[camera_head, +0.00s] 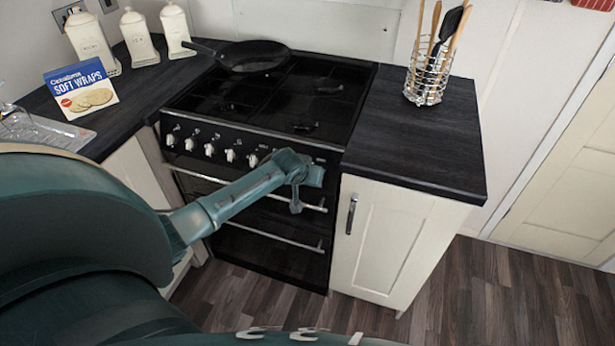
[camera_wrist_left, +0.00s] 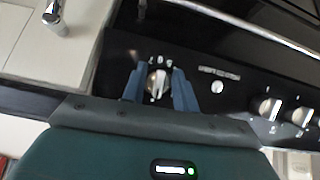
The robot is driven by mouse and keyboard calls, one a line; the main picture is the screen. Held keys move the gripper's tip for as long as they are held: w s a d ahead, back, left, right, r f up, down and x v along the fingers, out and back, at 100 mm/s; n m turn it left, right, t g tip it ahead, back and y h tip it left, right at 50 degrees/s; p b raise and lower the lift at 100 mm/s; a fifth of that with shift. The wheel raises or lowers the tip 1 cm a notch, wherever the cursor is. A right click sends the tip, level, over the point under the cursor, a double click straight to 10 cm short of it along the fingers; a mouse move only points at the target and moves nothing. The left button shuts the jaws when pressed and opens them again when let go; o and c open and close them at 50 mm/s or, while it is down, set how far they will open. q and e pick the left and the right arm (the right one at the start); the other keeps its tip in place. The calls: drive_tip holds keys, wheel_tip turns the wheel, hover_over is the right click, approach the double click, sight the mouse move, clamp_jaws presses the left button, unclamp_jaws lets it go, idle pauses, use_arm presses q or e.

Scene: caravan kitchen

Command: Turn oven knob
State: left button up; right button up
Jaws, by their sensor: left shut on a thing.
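A black cooker (camera_head: 250,205) stands between two dark worktops, with a row of pale knobs on its front panel (camera_head: 220,148). My left gripper (camera_head: 290,166) is at the right end of this panel and hides the knob there in the head view. In the left wrist view, the two blue fingers of my left gripper (camera_wrist_left: 158,92) stand on either side of the silver oven knob (camera_wrist_left: 157,80), shut on it. White marks show around the knob on the black panel. My right gripper is not in view.
Several other knobs (camera_wrist_left: 270,108) sit along the panel beside the gripper. Oven door handles (camera_head: 272,237) run below it. A cream cabinet with a dark handle (camera_head: 351,214) stands right of the cooker. A frying pan (camera_head: 252,57) rests on the hob.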

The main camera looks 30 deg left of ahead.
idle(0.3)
use_arm(q)
drive_tip(key=o, duration=1)
drive_tip(key=shift+c, duration=0.2)
drive_tip(key=shift+s, duration=0.1)
drive_tip(key=v, duration=1.3)
drive_tip(key=shift+d+r, duration=0.1)
